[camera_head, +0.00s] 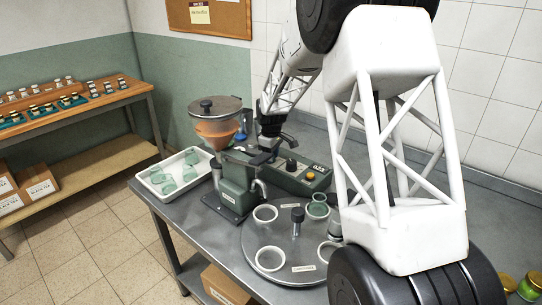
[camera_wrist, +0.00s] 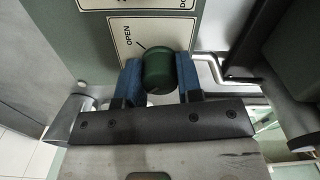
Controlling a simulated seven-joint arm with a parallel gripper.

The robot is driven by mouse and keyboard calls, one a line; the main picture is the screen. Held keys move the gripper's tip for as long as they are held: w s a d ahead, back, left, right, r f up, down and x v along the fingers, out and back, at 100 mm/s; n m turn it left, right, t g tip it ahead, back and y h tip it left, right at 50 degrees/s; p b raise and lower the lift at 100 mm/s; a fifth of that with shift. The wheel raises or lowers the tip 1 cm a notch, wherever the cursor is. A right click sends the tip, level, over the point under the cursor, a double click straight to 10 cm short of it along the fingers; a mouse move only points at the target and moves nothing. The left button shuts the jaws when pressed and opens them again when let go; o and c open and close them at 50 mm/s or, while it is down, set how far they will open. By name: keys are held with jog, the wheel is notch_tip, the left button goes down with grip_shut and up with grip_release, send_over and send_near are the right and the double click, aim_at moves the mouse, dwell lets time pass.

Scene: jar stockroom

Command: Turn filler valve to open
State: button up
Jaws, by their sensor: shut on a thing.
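The filler (camera_head: 236,185) stands on the grey bench with a round lidded hopper holding orange stuff above it. In the wrist view the valve's dark green knob (camera_wrist: 159,69) sits between the two blue fingers of my gripper (camera_wrist: 160,76), which is shut on it. A white label (camera_wrist: 122,36) with the word OPEN and a line is behind the knob. A bent metal rod (camera_wrist: 212,68) is just right of the knob. In the head view my gripper (camera_head: 268,143) is at the filler's upper side; its fingers and the knob are too small to tell there.
A white tray (camera_head: 157,182) of green glass jars lies left of the filler. A round grey turntable (camera_head: 290,262) with ring-shaped holders and a jar is in front. A control box (camera_head: 297,176) with a display stands behind. A wooden shelf (camera_head: 75,100) holds small jars at far left.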

jog(key=shift+m, duration=0.4)
jog(key=m, duration=0.3)
jog(key=shift+m, duration=0.3)
jog(key=m, duration=0.4)
jog(key=shift+m, duration=0.3)
jog(key=m, duration=0.8)
jog(key=shift+r+m, duration=0.1)
jog(key=shift+m, duration=0.2)
jog(key=o, duration=0.9)
